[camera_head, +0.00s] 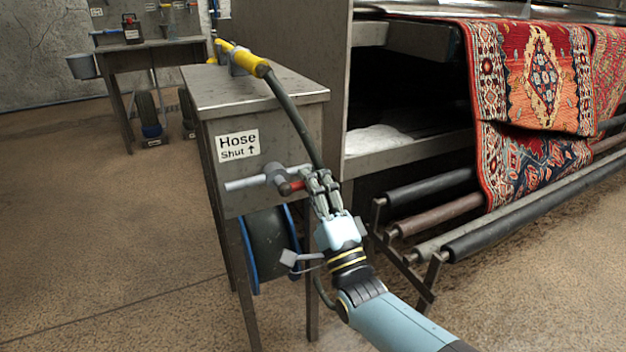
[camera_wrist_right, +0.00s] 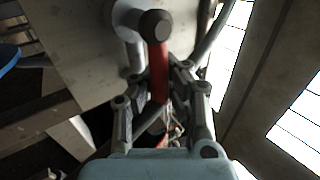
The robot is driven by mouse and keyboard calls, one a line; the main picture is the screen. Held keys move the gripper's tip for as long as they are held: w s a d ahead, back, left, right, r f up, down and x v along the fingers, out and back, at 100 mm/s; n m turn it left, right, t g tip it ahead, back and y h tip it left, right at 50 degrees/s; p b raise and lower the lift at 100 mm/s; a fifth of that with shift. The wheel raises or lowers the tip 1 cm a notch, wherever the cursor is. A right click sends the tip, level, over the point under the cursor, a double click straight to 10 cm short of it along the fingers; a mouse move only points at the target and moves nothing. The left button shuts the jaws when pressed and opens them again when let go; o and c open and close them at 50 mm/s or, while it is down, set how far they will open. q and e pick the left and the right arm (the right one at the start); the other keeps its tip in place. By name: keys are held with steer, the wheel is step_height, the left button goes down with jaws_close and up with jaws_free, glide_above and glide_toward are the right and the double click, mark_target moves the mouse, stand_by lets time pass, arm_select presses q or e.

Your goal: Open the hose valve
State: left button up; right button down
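The hose valve is on the front of the metal cabinet, below a sign (camera_head: 238,145) reading "Hose" and "Shut ↑". Its red handle (camera_head: 297,185) lies roughly sideways, beside a grey pipe (camera_head: 243,183). My right gripper (camera_head: 319,181) is at the handle's right part. In the right wrist view the red handle (camera_wrist_right: 158,72) runs down between the two fingers of my right gripper (camera_wrist_right: 161,85), which sit close on both sides and appear shut on it. The fingers hide the handle's far end. My left gripper is not in view.
The cabinet top (camera_head: 245,92) carries a yellow hose wand (camera_head: 245,60) whose dark hose hangs beside my fingers. A blue-rimmed hose reel (camera_head: 268,248) is below the valve. A rug machine with rollers (camera_head: 440,215) and a red rug (camera_head: 535,85) stands right. Floor at left is clear.

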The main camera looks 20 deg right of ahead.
steer(key=c, duration=1.3)
jaws_free()
steer(key=shift+s+f, duration=0.2)
steer(key=shift+f, duration=0.1)
steer(key=shift+o, duration=0.2)
steer(key=v, duration=1.2)
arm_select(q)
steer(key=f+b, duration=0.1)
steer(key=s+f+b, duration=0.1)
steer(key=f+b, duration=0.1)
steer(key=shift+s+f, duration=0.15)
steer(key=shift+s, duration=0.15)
arm_select(e)
steer(key=v, duration=0.9)
steer(key=shift+d+r, duration=0.1)
